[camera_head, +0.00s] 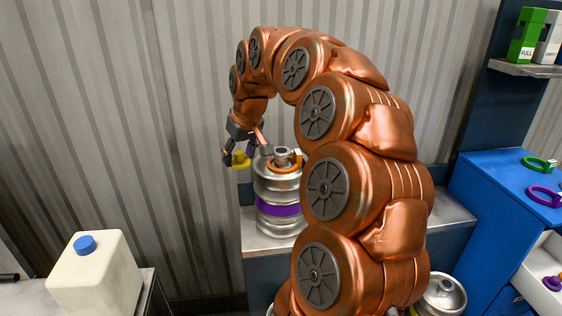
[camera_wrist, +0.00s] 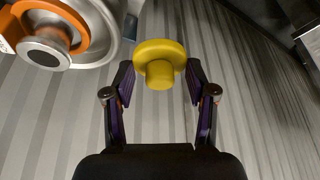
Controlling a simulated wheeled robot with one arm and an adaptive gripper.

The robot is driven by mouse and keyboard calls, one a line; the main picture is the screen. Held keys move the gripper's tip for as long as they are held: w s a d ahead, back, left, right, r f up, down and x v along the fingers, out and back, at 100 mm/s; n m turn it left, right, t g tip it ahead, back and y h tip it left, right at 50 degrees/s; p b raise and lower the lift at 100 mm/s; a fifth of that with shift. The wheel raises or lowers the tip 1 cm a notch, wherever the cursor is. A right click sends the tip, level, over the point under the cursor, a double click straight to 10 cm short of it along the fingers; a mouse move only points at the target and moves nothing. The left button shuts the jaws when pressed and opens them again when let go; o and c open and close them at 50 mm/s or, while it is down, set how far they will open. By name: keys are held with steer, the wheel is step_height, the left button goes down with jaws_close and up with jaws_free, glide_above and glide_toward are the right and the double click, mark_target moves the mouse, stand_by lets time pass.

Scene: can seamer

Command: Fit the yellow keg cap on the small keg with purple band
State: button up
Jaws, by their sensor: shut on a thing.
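The yellow keg cap (camera_head: 239,160) is held between the fingers of my gripper (camera_head: 238,158), up in the air to the left of the keg top. In the wrist view the yellow cap (camera_wrist: 159,62) sits between the two fingertips of my gripper (camera_wrist: 160,80). The small keg with the purple band (camera_head: 278,210) stands upright on a metal bench, partly hidden by my arm. Its neck (camera_head: 283,155) has an orange ring around it and shows at the top left of the wrist view (camera_wrist: 45,50). The cap is apart from the neck.
The metal bench (camera_head: 262,243) runs behind my arm. A white jug with a blue lid (camera_head: 97,275) stands at the lower left. Another metal keg (camera_head: 442,297) is at the lower right. A blue cabinet (camera_head: 500,200) on the right carries green and purple rings. A corrugated wall is behind.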

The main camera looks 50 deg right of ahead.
steer(key=s+d+r+m+b, duration=0.1)
steer(key=s+d+r+b, duration=0.1)
steer(key=s+d, duration=0.55)
steer(key=s+d+r+b, duration=0.2)
steer(key=s+d+r, duration=0.15)
steer(key=s, duration=0.65)
steer(key=p, duration=0.2)
glide_above(279, 148)
steer(key=s, duration=0.2)
steer(key=shift+w+a+f+h, duration=0.15)
steer(key=shift+f, duration=0.4)
steer(key=shift+w+a+f+h, duration=0.1)
steer(key=shift+a+f+h, duration=0.05)
steer(key=shift+f, duration=0.4)
steer(key=shift+f+m, duration=0.3)
steer(key=shift+f, duration=1.45)
steer(key=shift+f, duration=0.15)
steer(key=o, duration=0.9)
steer(key=shift+o, duration=0.2)
steer(key=v, duration=1.2)
steer(key=shift+r, duration=0.2)
